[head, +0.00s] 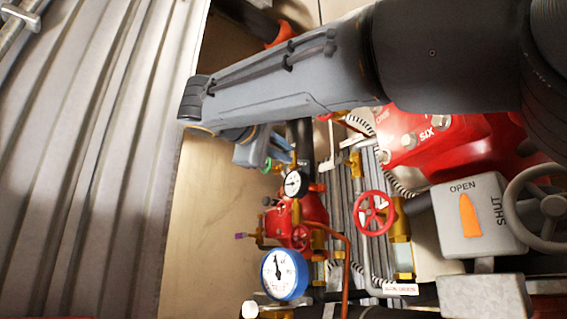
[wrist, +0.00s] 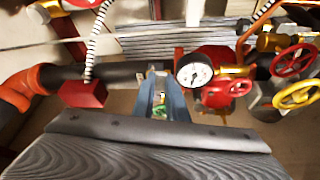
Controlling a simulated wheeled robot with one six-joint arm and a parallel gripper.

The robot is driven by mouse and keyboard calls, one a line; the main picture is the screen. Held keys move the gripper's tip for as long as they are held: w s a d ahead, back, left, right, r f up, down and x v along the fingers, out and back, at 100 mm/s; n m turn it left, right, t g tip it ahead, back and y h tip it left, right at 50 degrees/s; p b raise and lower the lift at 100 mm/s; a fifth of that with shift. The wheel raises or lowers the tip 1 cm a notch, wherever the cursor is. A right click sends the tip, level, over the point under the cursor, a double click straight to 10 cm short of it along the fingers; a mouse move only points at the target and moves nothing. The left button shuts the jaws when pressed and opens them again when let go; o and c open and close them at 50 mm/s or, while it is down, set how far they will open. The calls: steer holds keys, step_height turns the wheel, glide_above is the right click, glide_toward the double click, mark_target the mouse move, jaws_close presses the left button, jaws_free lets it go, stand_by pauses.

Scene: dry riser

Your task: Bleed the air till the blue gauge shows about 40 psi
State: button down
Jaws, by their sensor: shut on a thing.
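The blue gauge (head: 284,275) is low in the middle of the head view; its white face is toward me. Its dark needle points nearly straight up in the picture, and the scale figures are too small to read. It is not visible in the wrist view. My gripper (head: 290,157) is above it in the head view, next to the dark upright pipe. In the wrist view my gripper's blue fingers (wrist: 165,82) are shut on a small fitting, mostly hidden between them. Some green shows between the fingers.
A black-rimmed gauge (head: 295,183) is just below my gripper, close beside the red valve body (head: 312,205). A red handwheel (head: 374,213) and a grey OPEN/SHUT box (head: 478,218) are to the right. A yellow handwheel (wrist: 298,95) shows in the wrist view. Corrugated metal (head: 90,150) fills the left.

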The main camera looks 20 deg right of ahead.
stand_by(0.3)
steer(key=c, duration=1.8)
jaws_free()
steer(key=shift+o, duration=0.2)
steer(key=b+v, duration=0.2)
steer(key=v, duration=0.5)
steer(key=shift+s+a, duration=0.25)
steer(key=shift+a, duration=0.05)
steer(key=shift+d+f, duration=0.1)
